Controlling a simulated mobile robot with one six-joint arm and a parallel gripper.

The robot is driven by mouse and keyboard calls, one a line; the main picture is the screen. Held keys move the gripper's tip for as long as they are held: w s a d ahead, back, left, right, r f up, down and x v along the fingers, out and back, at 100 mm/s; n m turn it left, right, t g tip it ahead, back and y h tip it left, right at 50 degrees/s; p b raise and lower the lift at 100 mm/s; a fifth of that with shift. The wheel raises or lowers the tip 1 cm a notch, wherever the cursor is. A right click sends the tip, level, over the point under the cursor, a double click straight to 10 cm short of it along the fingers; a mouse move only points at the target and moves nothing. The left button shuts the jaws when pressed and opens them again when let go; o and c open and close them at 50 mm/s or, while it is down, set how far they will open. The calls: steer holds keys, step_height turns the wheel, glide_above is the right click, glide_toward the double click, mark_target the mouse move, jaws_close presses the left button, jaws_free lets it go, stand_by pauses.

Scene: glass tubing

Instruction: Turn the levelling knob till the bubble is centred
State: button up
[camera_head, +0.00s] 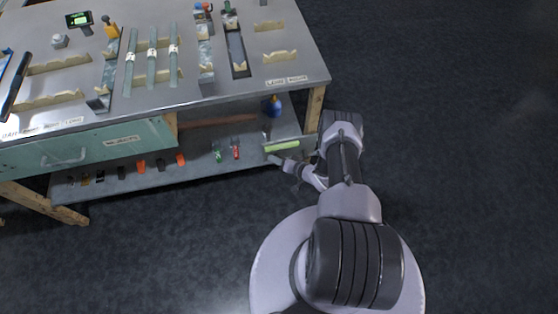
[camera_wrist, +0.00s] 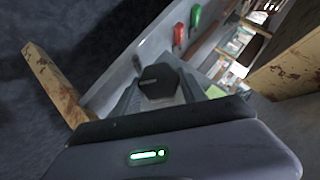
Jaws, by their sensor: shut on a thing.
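A dark, faceted knob (camera_wrist: 158,78) sits between the fingers of my gripper (camera_wrist: 158,90) in the wrist view. The fingers are shut on it. In the head view my gripper (camera_head: 279,160) reaches to the front right end of the bench's lower shelf, and the knob cannot be made out there. A yellow-green bar (camera_head: 282,146) lies at that shelf end, just above my gripper; it may be the level, but no bubble can be made out. A lit white and green strip (camera_wrist: 149,155) shows on my gripper's housing.
The bench top (camera_head: 215,100) overhangs the shelf (camera_head: 200,165). Wooden legs (camera_wrist: 55,85) and (camera_wrist: 290,65) flank my gripper in the wrist view. Green and red tools (camera_head: 236,150) lie on the shelf to the left. A blue round object (camera_head: 272,106) stands behind. Floor at right is clear.

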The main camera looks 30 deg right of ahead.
steer(key=shift+s+f+m+t+y, duration=0.1)
steer(key=shift+f+m+t+y, duration=0.05)
steer(key=shift+m+t+y, duration=0.7)
steer(key=shift+y, duration=0.35)
steer(key=o, duration=1.3)
steer(key=p+v, duration=0.4)
steer(key=v, duration=1.3)
steer(key=shift+s+d+r, duration=0.1)
steer(key=shift+d+r, duration=0.05)
steer(key=shift+r, duration=0.05)
